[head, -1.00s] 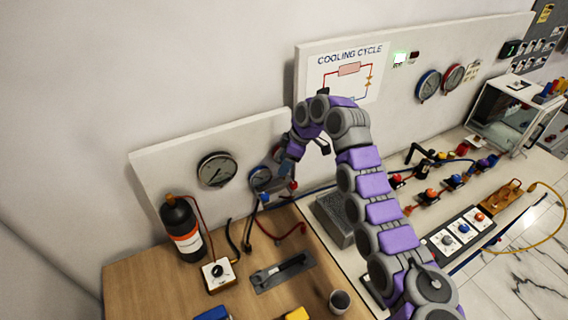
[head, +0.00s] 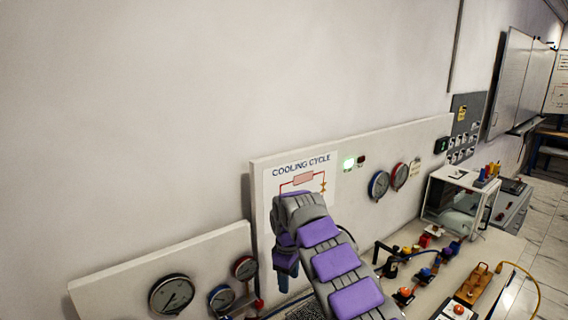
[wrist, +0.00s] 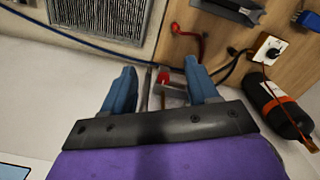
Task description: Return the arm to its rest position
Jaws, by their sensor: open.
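My purple and grey arm rises from the bottom of the head view and bends over in front of the cooling cycle panel (head: 325,185). My gripper hangs down at the arm's end, partly hidden by the arm links in the head view. In the wrist view my gripper (wrist: 162,88) has its two blue fingers wide apart, with nothing held between them. Beyond the fingers a red part and grey fittings (wrist: 172,88) show on the rig, apart from the gripper as far as I can tell.
Gauges (head: 172,295) stand on the left panel. Valves with coloured knobs (head: 404,294) and a white case (head: 455,200) are at the right. The wrist view shows a black bottle (wrist: 280,105), a switch box (wrist: 268,48) and a grey vent block (wrist: 100,18). Open wall fills the upper left.

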